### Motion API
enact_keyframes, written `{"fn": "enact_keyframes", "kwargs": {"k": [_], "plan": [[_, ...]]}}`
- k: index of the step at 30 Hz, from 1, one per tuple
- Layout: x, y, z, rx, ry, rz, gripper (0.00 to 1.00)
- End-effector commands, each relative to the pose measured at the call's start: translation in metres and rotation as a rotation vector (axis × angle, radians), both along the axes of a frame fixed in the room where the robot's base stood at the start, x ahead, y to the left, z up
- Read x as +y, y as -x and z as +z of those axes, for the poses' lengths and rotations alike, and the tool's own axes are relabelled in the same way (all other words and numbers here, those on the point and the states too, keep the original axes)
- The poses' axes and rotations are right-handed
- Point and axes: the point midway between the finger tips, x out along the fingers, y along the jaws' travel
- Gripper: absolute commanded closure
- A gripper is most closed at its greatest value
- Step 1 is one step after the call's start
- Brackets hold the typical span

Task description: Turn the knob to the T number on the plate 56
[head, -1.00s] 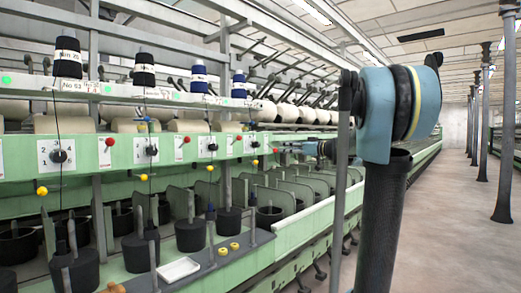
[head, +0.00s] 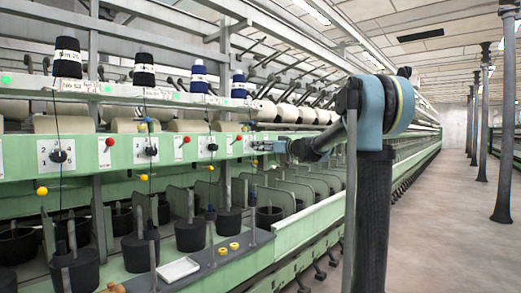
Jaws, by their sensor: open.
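A row of white number plates with dark round knobs runs along the green rail. The nearest plate (head: 42,147) has its knob (head: 58,156) at the left. A second plate (head: 139,144) has its knob (head: 151,151), and a third plate (head: 203,143) has its knob (head: 212,147). A farther plate (head: 248,138) has a small knob close to my gripper (head: 262,147). My gripper is small in view, open, and points left at that farther plate. I cannot tell whether it touches the knob. The plate numbers are too small to read surely.
Dark yarn cones (head: 67,58) stand on the upper rail above the plates. Below are black cans (head: 190,236) and a white tray (head: 178,269) on a grey ledge. The aisle floor (head: 440,230) at right is clear, with dark columns (head: 504,150) beyond.

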Motion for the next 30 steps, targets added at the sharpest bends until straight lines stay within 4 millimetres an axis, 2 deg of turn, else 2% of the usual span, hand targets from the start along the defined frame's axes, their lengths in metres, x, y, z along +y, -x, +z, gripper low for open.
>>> {"fn": "enact_keyframes", "kwargs": {"k": [6,17,21,23,30], "plan": [[0.016,-0.012,0.0,0.0,0.0,0.0,0.54],[0.018,-0.014,0.0,0.0,0.0,0.0,0.54],[0.018,-0.014,0.0,0.0,0.0,0.0,0.86],[0.018,-0.014,0.0,0.0,0.0,0.0,0.97],[0.018,-0.014,0.0,0.006,-0.005,0.0,0.97]]}}
